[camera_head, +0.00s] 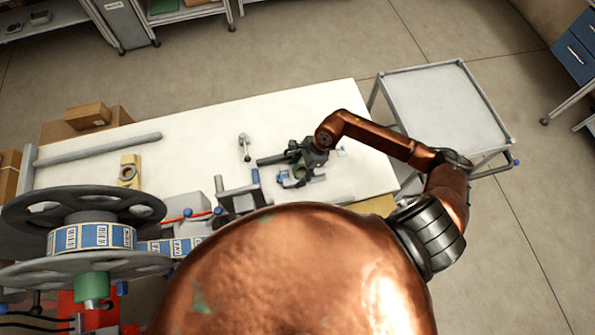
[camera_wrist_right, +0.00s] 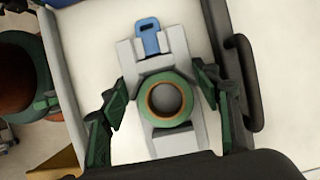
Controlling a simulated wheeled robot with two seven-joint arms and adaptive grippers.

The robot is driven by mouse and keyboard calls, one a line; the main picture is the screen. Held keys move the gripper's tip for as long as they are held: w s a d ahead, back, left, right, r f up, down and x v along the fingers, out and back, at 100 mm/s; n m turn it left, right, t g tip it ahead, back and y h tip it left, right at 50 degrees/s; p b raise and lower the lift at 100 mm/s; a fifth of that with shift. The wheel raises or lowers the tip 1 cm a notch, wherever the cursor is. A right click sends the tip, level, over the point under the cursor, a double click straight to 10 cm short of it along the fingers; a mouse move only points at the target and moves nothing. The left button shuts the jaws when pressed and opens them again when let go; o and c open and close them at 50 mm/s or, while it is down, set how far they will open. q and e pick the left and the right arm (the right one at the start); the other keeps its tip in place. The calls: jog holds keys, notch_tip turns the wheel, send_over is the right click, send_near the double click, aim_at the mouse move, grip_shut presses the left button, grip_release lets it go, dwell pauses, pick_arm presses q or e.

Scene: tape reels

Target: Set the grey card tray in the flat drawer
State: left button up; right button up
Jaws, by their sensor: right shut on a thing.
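In the right wrist view, a light grey piece (camera_wrist_right: 180,138) that looks like the card tray sits between the two green fingers of my right gripper (camera_wrist_right: 165,108). A round green ring with a copper-coloured inside and a blue tag with a slot (camera_wrist_right: 148,38) show on it. My right gripper is shut on this piece. In the head view my right gripper (camera_head: 303,160) is over the right part of the white table, and the tray cannot be made out clearly there. I cannot pick out the flat drawer with certainty. My left gripper is not in view.
The white table (camera_head: 205,140) bears a grey bar (camera_head: 98,151) and a small metal fitting (camera_head: 244,146). A large tape reel (camera_head: 92,236) stands at lower left. A grey cart (camera_head: 440,105) and a blue drawer cabinet (camera_head: 576,55) stand to the right.

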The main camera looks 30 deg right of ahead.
jog(key=o, duration=1.3)
jog(key=shift+f, duration=0.1)
